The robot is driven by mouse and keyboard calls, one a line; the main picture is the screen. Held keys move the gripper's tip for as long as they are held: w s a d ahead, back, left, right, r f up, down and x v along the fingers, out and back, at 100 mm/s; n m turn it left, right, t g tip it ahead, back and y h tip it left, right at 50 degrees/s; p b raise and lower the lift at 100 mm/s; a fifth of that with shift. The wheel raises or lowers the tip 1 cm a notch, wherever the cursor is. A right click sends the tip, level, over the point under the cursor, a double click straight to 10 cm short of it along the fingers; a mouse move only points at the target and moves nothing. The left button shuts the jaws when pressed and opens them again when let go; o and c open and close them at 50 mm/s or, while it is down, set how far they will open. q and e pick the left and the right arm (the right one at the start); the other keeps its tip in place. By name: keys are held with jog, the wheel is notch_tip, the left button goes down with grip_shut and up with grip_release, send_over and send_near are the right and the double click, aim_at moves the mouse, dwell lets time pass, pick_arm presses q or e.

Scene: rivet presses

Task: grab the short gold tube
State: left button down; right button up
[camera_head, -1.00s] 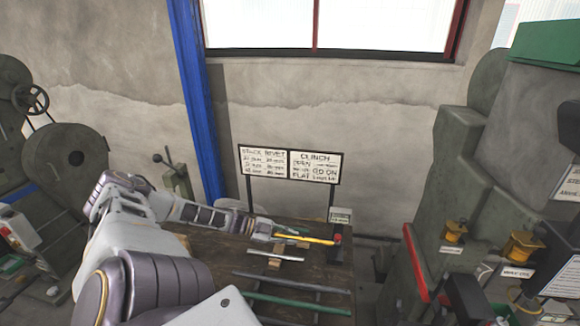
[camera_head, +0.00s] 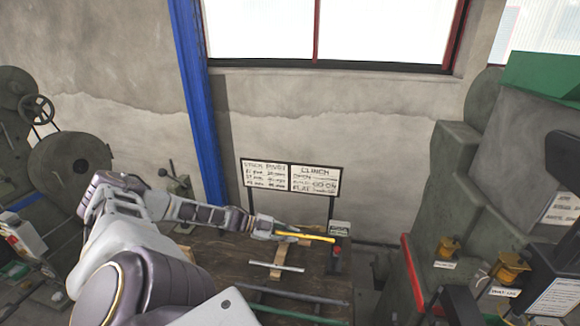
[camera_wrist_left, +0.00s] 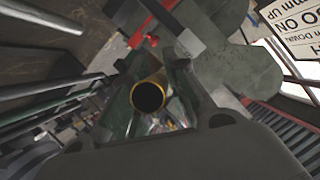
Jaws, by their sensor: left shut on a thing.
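The short gold tube (camera_head: 312,238) is held roughly level above the wooden bench (camera_head: 210,262). My left gripper (camera_head: 277,235) reaches in from the left and is shut on the tube near its left end. The tube's right end sticks out free. In the left wrist view the tube shows end-on as a gold ring (camera_wrist_left: 150,93) with a dark opening, between the fingers. My right gripper is not in view.
A wooden support (camera_head: 281,257) with a short silver rod (camera_head: 277,267) lies below the tube. A grey rod (camera_head: 290,292) and a green rod (camera_head: 300,308) lie nearer. A sign (camera_head: 290,176) stands behind. Green-grey machines (camera_head: 460,190) stand to the right.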

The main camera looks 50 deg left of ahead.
pick_arm(q)
jog(key=shift+r+b, duration=0.3)
jog(key=shift+r, duration=0.8)
